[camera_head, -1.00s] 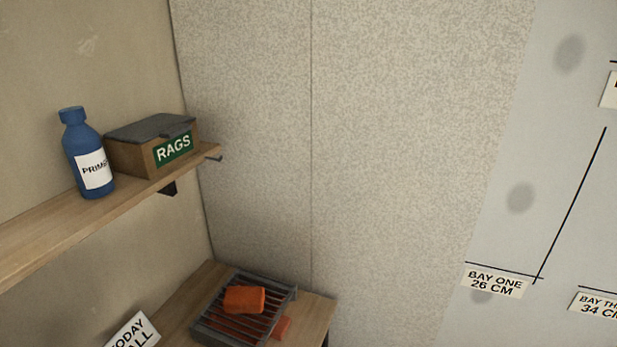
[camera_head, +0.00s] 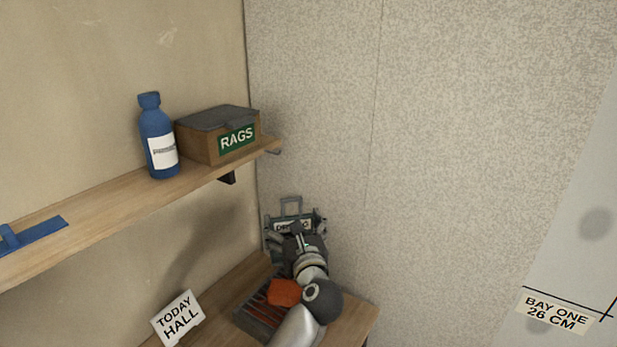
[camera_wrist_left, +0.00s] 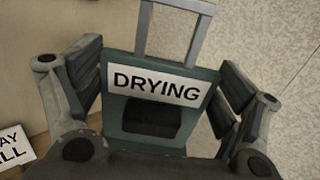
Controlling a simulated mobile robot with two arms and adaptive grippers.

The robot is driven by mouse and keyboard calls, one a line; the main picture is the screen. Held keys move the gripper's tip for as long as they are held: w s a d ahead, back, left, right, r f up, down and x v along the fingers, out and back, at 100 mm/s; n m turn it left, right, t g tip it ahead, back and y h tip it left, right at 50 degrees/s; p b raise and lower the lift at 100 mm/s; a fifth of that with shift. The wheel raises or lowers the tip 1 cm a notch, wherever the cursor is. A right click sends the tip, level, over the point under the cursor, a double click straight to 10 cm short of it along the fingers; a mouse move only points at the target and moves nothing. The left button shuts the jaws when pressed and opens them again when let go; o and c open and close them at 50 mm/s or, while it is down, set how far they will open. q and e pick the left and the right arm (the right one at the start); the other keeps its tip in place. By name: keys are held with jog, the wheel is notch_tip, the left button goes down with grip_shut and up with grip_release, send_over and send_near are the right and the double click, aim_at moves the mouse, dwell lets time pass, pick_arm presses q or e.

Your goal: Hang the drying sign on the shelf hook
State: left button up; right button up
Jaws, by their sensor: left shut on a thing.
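The drying sign (camera_wrist_left: 160,88) is a dark green plate with a white "DRYING" label and a grey loop handle on top. It also shows in the head view (camera_head: 291,222), upright, loop up. My left gripper (camera_head: 295,228) is shut on the sign, with a finger on each side of it in the left wrist view (camera_wrist_left: 158,95). The shelf hook (camera_head: 274,151) is a small dark piece at the right end of the wooden shelf (camera_head: 110,205). The sign is below the hook and slightly right of it in the picture. My right gripper is not in view.
A rags box (camera_head: 217,135) and a blue primer bottle (camera_head: 158,140) stand on the shelf, the box near the hook end. Below are a rack (camera_head: 254,318) with an orange sponge (camera_head: 284,292) and a "TODAY HALL" card (camera_head: 178,318).

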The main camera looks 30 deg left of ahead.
pick_arm(q)
jog(key=w+a+r+n+g+y, duration=0.1)
jog(key=w+r+n+g+y, duration=0.2)
jog(key=w+r, duration=0.55)
jog(key=w+a+f, duration=0.1)
jog(key=a+f, duration=0.1)
jog(key=a, duration=0.8)
jog(key=shift+w+h, duration=0.15)
jog(key=shift+h, duration=0.15)
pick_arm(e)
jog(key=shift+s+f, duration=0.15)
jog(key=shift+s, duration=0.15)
pick_arm(q)
jog(key=shift+f, duration=0.1)
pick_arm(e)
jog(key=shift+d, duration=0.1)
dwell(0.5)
pick_arm(q)
jog(key=o, duration=1.1)
